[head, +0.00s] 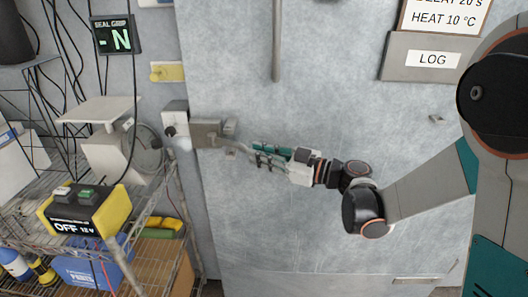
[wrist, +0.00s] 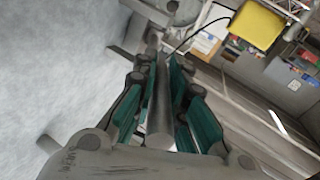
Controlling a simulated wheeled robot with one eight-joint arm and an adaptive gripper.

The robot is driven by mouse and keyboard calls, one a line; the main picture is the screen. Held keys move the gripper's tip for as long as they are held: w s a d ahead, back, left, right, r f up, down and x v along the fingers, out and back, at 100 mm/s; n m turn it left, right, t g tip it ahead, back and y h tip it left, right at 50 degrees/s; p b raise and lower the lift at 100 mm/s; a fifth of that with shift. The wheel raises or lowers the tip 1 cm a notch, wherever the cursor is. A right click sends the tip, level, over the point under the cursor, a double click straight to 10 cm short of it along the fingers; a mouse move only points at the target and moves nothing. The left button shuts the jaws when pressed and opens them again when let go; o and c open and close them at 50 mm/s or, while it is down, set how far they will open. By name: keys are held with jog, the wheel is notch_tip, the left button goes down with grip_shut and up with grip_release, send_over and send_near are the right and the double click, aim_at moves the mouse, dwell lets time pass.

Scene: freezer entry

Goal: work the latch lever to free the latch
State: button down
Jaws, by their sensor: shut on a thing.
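The latch (head: 207,131) is a grey metal block at the left edge of the pale grey door. Its lever (head: 241,150) is a thin grey bar that runs right and slightly down from the block. My gripper (head: 256,157) reaches in from the right, with teal finger pads around the lever's outer part. In the wrist view the lever (wrist: 161,122) is a round grey bar lying lengthwise between the two teal-padded fingers of my gripper (wrist: 163,68). The gripper is shut on it. The pads hide part of the lever in the head view.
The door (head: 310,220) is broad and flat, with a vertical bar (head: 276,40) above. A wire shelf at left holds a black-and-yellow 12 V box (head: 85,212) reading OFF. A display (head: 116,36) reads "SEAL GRIP -N". A LOG holder (head: 433,60) hangs at upper right.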

jog(key=c, duration=1.6)
grip_release()
jog(key=shift+o, duration=0.2)
jog(key=v, duration=1.2)
